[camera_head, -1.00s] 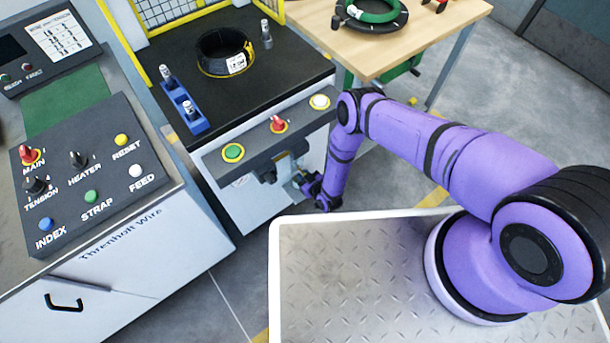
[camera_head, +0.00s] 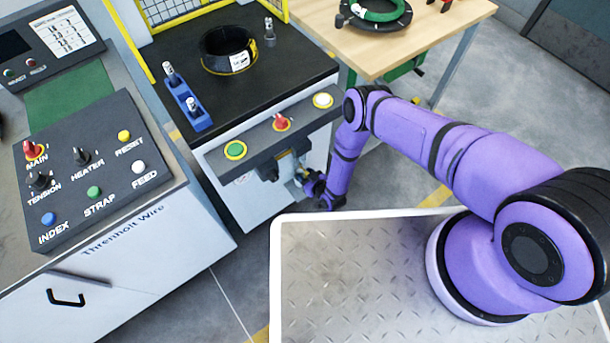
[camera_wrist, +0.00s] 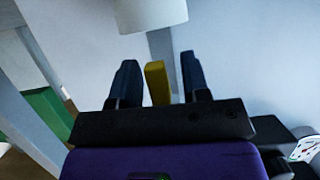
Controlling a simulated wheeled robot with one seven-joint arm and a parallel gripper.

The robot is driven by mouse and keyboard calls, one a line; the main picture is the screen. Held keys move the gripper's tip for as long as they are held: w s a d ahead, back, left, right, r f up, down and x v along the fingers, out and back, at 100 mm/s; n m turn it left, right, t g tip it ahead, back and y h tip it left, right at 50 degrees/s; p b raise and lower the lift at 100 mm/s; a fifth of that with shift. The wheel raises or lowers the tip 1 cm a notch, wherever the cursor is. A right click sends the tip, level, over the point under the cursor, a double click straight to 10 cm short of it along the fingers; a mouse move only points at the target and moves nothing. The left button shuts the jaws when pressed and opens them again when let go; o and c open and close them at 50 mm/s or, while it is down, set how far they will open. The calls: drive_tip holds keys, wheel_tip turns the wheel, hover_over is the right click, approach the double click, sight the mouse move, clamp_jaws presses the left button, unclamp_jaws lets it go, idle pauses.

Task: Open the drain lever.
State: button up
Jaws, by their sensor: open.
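The drain lever, a yellow bar (camera_wrist: 157,84), shows in the wrist view between the two dark fingers of my gripper (camera_wrist: 158,66). The fingers stand apart, with a narrow gap visible on each side of the yellow bar. A grey fitting (camera_wrist: 163,45) and a white cylinder (camera_wrist: 150,13) are just beyond the fingertips. In the head view my gripper (camera_head: 303,180) is low against the front of the wrapping machine (camera_head: 240,197), below its button panel. The lever cannot be made out there; the wrist and the machine's front parts hide it.
Above my gripper, the machine's panel (camera_head: 262,138) juts out with a green button, a red switch and a white button. A control console (camera_head: 80,165) stands at left. A wooden table (camera_head: 425,35) with a green coil (camera_head: 376,10) is behind my arm.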

drive_tip(key=v, duration=1)
drive_tip(key=shift+s+d, duration=0.1)
